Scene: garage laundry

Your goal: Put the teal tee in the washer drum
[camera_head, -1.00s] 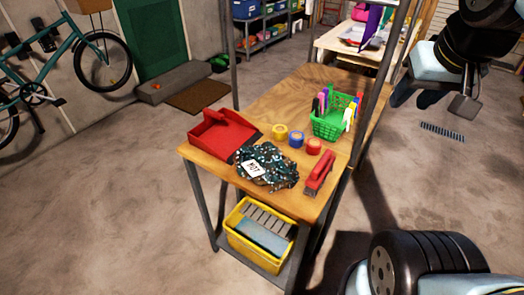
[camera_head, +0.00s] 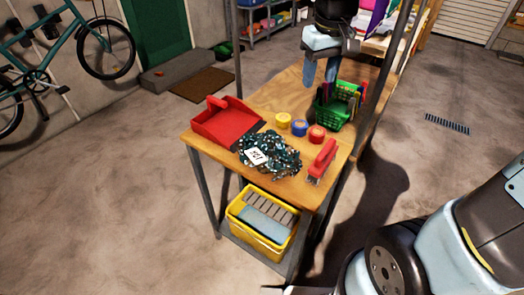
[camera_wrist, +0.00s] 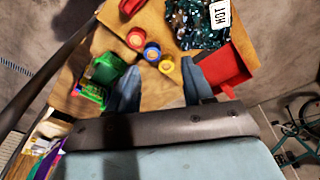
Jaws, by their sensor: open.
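The teal tee (camera_head: 280,155) is a crumpled teal, black and white patterned cloth with a white printed tag, lying at the near end of the wooden table. It also shows at the top of the wrist view (camera_wrist: 188,25). My gripper (camera_head: 319,78) is open and empty, fingers pointing down above the table, beside the green basket and farther back than the tee. In the wrist view my gripper's spread fingers (camera_wrist: 160,85) have the tape rolls and bare wood beyond and between them. The washer drum is in neither view.
Around the tee stand a red dustpan (camera_head: 225,122), a red brush (camera_head: 322,160), and yellow (camera_head: 284,121), blue (camera_head: 300,128) and red (camera_head: 317,133) tape rolls. A green basket (camera_head: 335,114) holds pens. Metal posts rise from the table (camera_head: 275,102). A yellow bin (camera_head: 261,225) sits below.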

